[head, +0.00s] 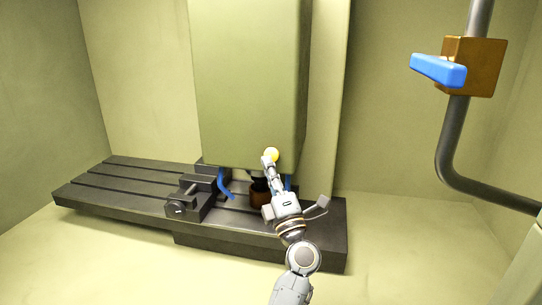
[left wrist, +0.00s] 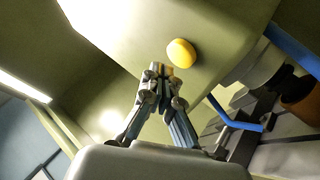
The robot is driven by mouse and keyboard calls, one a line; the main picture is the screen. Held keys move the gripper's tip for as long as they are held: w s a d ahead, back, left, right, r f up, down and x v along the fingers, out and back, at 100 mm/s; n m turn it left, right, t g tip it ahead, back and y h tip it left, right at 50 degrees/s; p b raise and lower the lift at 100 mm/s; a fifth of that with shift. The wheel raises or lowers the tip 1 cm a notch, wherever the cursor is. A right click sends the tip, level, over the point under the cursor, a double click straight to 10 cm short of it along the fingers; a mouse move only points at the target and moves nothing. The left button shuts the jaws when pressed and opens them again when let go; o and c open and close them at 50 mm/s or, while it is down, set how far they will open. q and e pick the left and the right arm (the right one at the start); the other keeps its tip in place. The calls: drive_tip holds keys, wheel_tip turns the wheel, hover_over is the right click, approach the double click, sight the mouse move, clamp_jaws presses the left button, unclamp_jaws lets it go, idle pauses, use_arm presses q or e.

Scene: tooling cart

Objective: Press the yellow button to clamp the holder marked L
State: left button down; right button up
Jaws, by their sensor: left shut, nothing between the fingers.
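The yellow button (head: 271,154) is on the lower front of the green machine head (head: 248,80). It also shows in the left wrist view as a yellow oval (left wrist: 181,53) on the pale green face. My left gripper (head: 268,160) is shut and empty, its tips just below the button in the head view. In the left wrist view its fingertips (left wrist: 161,70) appear short of the button, to its lower left; I see no clear contact. A brown cup-like piece (head: 259,194) sits under the machine head, partly behind my gripper. No L mark is readable. My right gripper is out of view.
A dark slotted table (head: 130,180) lies below the head, with a dark vise-like block (head: 187,200) on it. Blue curved hoses (head: 225,186) hang near the head. A grey pipe (head: 453,135) with a blue lever (head: 438,70) stands at the right.

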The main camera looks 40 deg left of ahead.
use_arm(q)
drive_tip(key=s+d, duration=0.1)
drive_tip(key=s, duration=0.1)
drive_tip(key=s+d+p, duration=0.1)
drive_tip(key=s, duration=0.1)
drive_tip(key=shift+d, duration=0.1)
idle(1.0)
